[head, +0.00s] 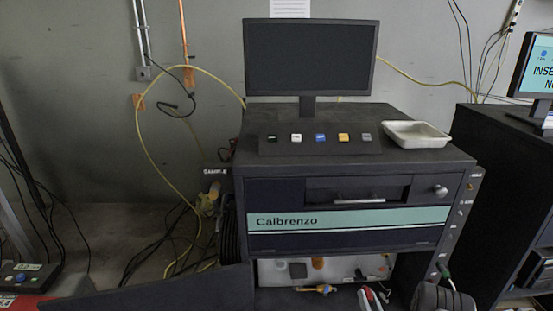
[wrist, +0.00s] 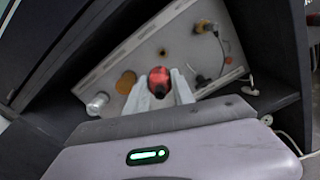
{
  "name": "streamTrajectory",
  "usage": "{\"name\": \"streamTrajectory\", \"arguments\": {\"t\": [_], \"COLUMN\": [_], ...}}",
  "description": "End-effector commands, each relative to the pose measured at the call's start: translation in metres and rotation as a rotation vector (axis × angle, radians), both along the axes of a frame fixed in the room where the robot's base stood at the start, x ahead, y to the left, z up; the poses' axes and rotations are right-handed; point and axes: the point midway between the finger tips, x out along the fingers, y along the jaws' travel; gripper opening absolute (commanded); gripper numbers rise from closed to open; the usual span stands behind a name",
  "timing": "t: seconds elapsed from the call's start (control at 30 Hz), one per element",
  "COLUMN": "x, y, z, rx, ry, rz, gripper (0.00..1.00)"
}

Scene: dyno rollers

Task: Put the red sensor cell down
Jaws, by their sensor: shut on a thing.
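The red sensor cell (wrist: 159,77) is between the two pale grey fingers of my gripper (wrist: 160,92) in the wrist view. The gripper is shut on it, and its dark round end shows between the fingers. Behind it is a light grey panel (wrist: 178,42) inside an open dark compartment. I cannot tell whether the cell touches the panel. In the head view a small red and pale shape (head: 369,296) shows at the bottom edge, in front of the compartment. It is too small and cut off to identify surely.
The panel bears an orange-brown disc (wrist: 125,82), a clear cylinder (wrist: 97,103) and a cabled connector (wrist: 205,27). Dark compartment walls stand close on both sides. In the head view, a white tray (head: 416,134) sits on the Calbrenzo cabinet (head: 350,244), right of several small buttons.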

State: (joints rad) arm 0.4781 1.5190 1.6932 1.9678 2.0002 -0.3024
Motion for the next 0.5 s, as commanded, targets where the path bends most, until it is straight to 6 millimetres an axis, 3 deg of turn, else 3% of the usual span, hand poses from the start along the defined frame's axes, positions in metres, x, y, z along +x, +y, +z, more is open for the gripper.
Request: {"name": "streamTrajectory", "arguments": {"t": [0.27, 0.5], "x": [-0.002, -0.03], "y": [0.048, 0.109], "z": [0.051, 0.122], "rx": [0.015, 0.021], "ry": [-0.012, -0.013], "rz": [0.005, -0.006], "gripper": [0.0, 0.0]}}
